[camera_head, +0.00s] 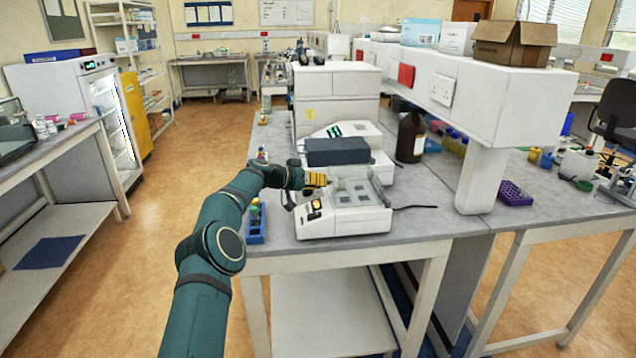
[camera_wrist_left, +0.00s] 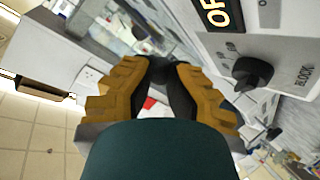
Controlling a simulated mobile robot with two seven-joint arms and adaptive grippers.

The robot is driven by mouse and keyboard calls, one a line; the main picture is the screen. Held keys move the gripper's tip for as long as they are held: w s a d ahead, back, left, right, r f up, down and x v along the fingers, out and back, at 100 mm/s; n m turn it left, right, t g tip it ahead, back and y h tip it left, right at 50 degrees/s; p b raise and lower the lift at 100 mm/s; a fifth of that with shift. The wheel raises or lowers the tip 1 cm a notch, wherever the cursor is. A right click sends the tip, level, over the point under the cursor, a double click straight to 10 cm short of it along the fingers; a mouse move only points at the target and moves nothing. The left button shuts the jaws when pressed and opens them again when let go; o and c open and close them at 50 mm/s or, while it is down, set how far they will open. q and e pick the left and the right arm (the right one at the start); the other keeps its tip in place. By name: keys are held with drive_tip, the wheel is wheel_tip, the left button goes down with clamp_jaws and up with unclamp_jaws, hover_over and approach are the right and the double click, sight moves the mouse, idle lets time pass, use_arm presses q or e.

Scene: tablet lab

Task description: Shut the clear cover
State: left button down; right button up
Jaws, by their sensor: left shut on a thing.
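The clear cover (camera_head: 352,186) stands raised and tilted over a white bench device (camera_head: 345,222) near the front of the lab bench. My left gripper (camera_head: 318,182) reaches in from the left at the device's left side, with its yellow fingers beside the cover. In the left wrist view the fingers (camera_wrist_left: 163,66) are close together, shut on the cover's edge; the exact contact is hard to see. The see-through cover (camera_wrist_left: 118,28) shows beyond them, and the device's front with a dark knob and lit display (camera_wrist_left: 215,14) is at the upper right. My right gripper is out of view.
A blue rack (camera_head: 256,228) with tubes stands left of the device, close under my left arm. A similar device with a dark lid (camera_head: 336,151) stands just behind. A brown bottle (camera_head: 411,137) is at the back right.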

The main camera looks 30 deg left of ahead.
use_arm(q)
drive_tip(key=shift+d+f, duration=0.3)
drive_tip(key=shift+f, duration=0.4)
drive_tip(key=c, duration=0.9)
unclamp_jaws()
drive_tip(key=shift+w+f, duration=0.15)
drive_tip(key=shift+o, duration=0.8)
drive_tip(key=shift+w+f, duration=0.1)
drive_tip(key=shift+w, duration=0.15)
drive_tip(key=shift+s+r, duration=0.2)
drive_tip(key=shift+r, duration=0.15)
drive_tip(key=shift+a, duration=0.1)
drive_tip(key=shift+s+a+r, duration=0.15)
drive_tip(key=shift+s+a, duration=0.05)
drive_tip(key=shift+a, duration=0.1)
drive_tip(key=v, duration=1.1)
